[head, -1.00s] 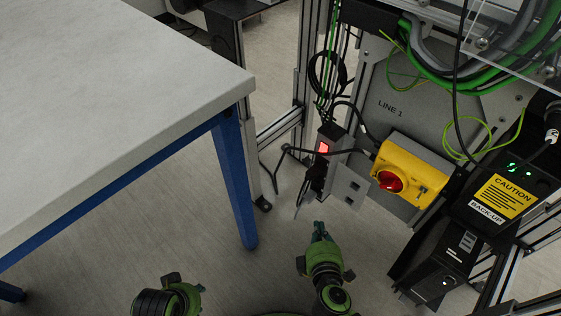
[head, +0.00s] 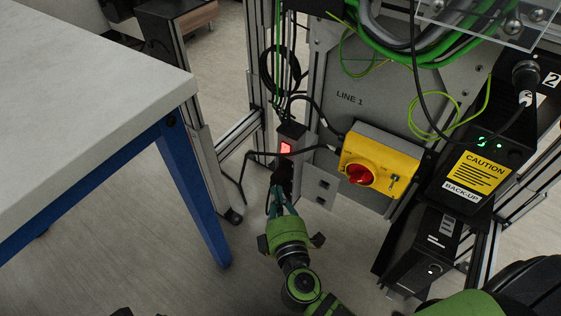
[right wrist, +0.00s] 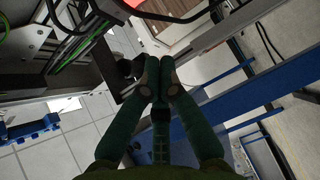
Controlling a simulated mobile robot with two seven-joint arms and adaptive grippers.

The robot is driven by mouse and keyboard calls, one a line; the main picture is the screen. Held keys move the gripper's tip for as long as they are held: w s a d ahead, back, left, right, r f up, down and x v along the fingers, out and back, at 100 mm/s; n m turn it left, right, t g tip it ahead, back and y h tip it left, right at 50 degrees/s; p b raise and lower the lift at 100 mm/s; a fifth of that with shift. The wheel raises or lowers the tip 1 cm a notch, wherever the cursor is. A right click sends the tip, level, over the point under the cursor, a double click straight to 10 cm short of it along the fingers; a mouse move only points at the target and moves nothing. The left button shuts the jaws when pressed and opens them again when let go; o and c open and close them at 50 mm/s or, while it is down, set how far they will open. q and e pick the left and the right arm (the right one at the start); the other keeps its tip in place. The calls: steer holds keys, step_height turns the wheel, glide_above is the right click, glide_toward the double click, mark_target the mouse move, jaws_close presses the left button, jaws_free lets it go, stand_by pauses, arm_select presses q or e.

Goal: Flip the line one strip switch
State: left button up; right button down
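The line one strip (head: 289,131) is a narrow dark power strip mounted upright on the frame left of the grey LINE 1 panel (head: 350,125). Its switch (head: 286,148) glows red near the top. My right gripper (head: 280,190) is below the switch, fingers pointing up toward the strip and overlapping its lower part and plugs. In the right wrist view its fingertips (right wrist: 159,64) meet with nothing between them. A red glow shows at that view's top edge. Whether the fingers touch the strip cannot be told. My left gripper's fingers are not visible.
A yellow box with a red rotary knob (head: 380,160) is right of the strip. A black back-up unit (head: 475,175) stands farther right. Black cables loop around the strip. A white table (head: 80,100) with blue legs is at left, with open floor between.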

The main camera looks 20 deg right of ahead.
glide_toward(285, 149)
steer(key=w+a+f, duration=0.2)
steer(key=w+a, duration=0.2)
steer(key=shift+w+d, duration=1.2)
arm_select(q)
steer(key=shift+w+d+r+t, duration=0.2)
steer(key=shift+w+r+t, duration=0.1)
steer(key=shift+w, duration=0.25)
arm_select(e)
steer(key=shift+w+d+f, duration=0.1)
steer(key=shift+w+d, duration=0.2)
steer(key=shift+d, duration=0.05)
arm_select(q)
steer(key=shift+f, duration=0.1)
